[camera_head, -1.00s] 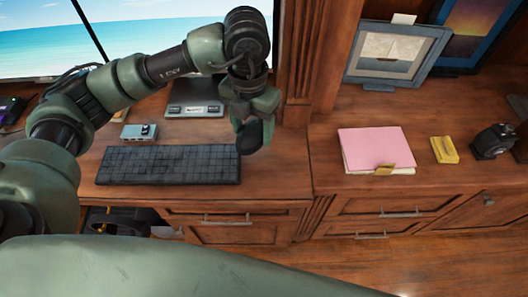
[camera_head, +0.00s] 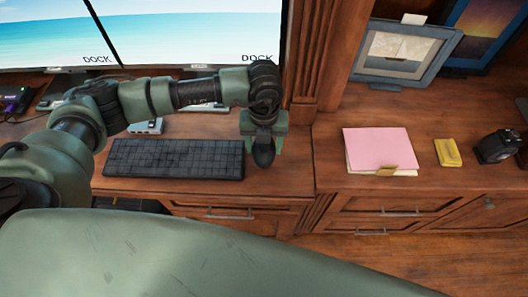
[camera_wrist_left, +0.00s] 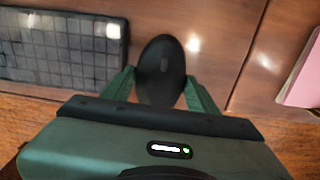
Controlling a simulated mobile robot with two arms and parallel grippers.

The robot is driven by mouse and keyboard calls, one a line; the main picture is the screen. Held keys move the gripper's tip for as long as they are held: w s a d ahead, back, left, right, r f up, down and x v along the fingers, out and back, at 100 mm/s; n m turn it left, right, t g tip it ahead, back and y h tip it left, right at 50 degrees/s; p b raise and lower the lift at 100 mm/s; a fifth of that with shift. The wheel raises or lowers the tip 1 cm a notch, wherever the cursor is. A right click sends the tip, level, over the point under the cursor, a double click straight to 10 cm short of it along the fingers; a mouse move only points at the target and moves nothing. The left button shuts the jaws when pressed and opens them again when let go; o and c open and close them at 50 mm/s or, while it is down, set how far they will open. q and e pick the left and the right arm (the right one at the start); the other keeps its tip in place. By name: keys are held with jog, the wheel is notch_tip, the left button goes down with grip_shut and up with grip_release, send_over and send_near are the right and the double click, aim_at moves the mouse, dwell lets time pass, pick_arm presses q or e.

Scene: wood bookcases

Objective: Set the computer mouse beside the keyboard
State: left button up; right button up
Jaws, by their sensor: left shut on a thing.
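The black computer mouse (camera_head: 263,155) is just right of the keyboard's right end in the head view. It also shows in the left wrist view (camera_wrist_left: 162,68), between the two green fingers. My left gripper (camera_head: 263,140) points down and is shut on the mouse. The dark keyboard (camera_head: 175,159) lies on the wooden desk; it shows at the upper left of the left wrist view (camera_wrist_left: 65,48), with a gap of bare wood between it and the mouse. I cannot tell whether the mouse touches the desk. My right gripper is not in view.
A pink folder (camera_head: 378,150), a yellow object (camera_head: 448,152) and a black camera-like object (camera_head: 496,146) lie to the right. Monitors (camera_head: 190,32) stand behind.

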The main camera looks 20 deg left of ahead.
aim_at(264, 155)
pick_arm(q)
notch_tip(264, 155, down, 5)
jog(key=shift+r+p, duration=0.1)
jog(key=shift+p, duration=0.2)
jog(key=shift+f, duration=0.2)
jog(key=shift+f, duration=0.25)
jog(key=o, duration=1.4)
jog(key=shift+r, duration=0.1)
jog(key=shift+r, duration=0.15)
